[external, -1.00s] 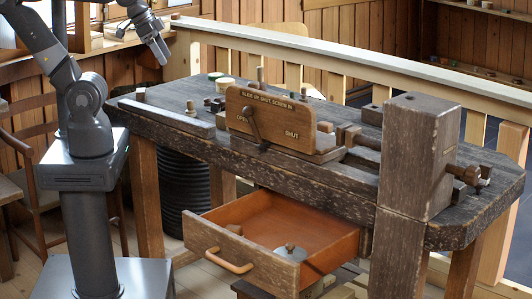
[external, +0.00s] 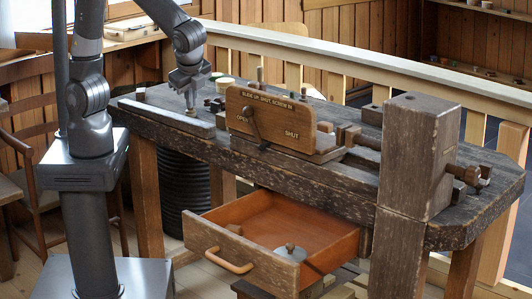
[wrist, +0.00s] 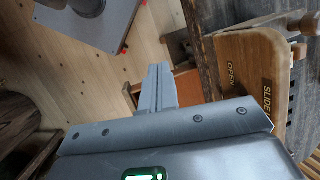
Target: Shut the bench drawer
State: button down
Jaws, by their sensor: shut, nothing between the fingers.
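The bench drawer (external: 218,248) is pulled well out from under the dark, worn bench (external: 340,178). Its front has a light wooden bar handle (external: 229,262), and its inside is reddish-brown.
A wooden board (external: 262,118) lettered "OPEN" and "SHUT" with a lever stands on the bench. A thick wooden post (external: 415,160) rises at the right. A long low bar (external: 165,117) lies along the bench's left edge. The floor before the drawer looks clear.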

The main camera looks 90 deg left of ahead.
jog(key=s+d+f+m+t+y, duration=0.25)
jog(key=d+f+m+y, duration=0.5)
jog(key=d+f, duration=0.8)
jog(key=s+d+f+m+t, duration=0.5)
jog(key=d+f+m, duration=0.15)
jog(key=f, duration=0.25)
jog(key=m+t, duration=0.4)
jog(key=t, duration=0.2)
send_near(187, 231)
jog(key=shift+y, duration=0.25)
jog(key=x, duration=0.6)
jog(key=shift+w+a, duration=0.25)
jog(key=shift+w, duration=0.1)
jog(key=shift+w, duration=0.1)
